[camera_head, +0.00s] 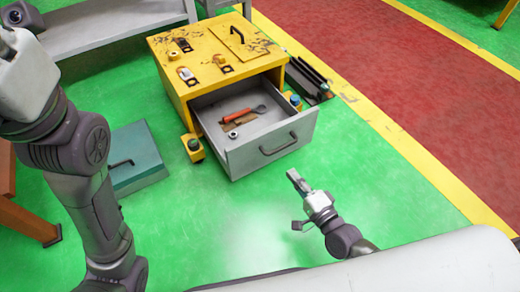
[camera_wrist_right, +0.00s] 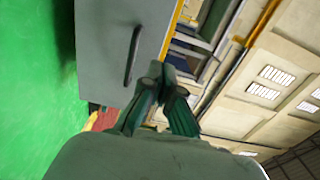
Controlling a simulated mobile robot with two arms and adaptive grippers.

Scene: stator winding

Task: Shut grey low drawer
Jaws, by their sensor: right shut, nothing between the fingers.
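The grey low drawer (camera_head: 291,156) is pulled well out of the front of the yellow cabinet (camera_head: 232,81). It has a dark bar handle (camera_head: 278,144) on its front. My right gripper (camera_head: 293,177) is shut and empty, in front of the drawer and below its handle in the head view, apart from the drawer front. In the right wrist view the gripper (camera_wrist_right: 161,76) points toward the grey drawer front (camera_wrist_right: 103,50), with the handle (camera_wrist_right: 133,55) just left of the fingertips. My left arm shows at the left, but its gripper is not in view.
Inside the drawer lie a red-handled tool (camera_head: 238,115) and small parts. Padlock-like pieces sit on the cabinet top. A teal box (camera_head: 136,160) stands on the green floor left of the cabinet. The floor before the drawer is clear.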

